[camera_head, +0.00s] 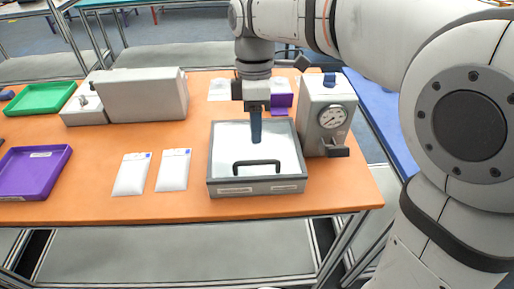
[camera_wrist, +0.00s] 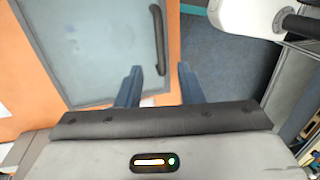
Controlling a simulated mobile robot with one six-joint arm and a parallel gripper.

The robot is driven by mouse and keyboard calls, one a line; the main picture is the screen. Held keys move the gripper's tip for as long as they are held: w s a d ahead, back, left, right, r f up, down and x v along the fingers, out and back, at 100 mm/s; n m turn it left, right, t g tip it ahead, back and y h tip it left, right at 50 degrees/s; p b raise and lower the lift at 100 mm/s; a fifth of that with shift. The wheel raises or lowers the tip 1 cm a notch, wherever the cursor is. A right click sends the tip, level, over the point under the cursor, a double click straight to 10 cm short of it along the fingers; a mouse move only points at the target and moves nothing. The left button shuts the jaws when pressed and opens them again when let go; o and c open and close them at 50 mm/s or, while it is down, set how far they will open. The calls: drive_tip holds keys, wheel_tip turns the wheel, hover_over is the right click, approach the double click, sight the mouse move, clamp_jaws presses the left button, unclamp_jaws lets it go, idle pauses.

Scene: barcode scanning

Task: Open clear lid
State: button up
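The clear lid (camera_head: 230,150) lies flat and shut on a grey box (camera_head: 255,187) on the orange table. A black bar handle (camera_head: 256,164) stands near the lid's front edge. In the wrist view the lid (camera_wrist: 90,45) fills the left part, with its handle (camera_wrist: 158,40) at its right edge. My gripper (camera_head: 256,140) points down above the middle of the lid, behind the handle in the head view. In the wrist view my gripper (camera_wrist: 162,78) has its two blue fingers apart with nothing between them. It does not touch the handle.
A grey device with a round gauge (camera_head: 333,116) stands right beside the box. Two white pouches (camera_head: 132,174) lie to the left. Purple (camera_head: 35,173) and green (camera_head: 42,98) trays and a large grey machine (camera_head: 145,95) stand farther left. The table's front edge is clear.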

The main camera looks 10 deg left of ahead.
drive_tip(key=f, duration=0.2)
drive_tip(key=s+f, duration=0.1)
drive_tip(key=f, duration=0.4)
drive_tip(key=shift+s+d, duration=0.25)
clamp_jaws()
idle(0.3)
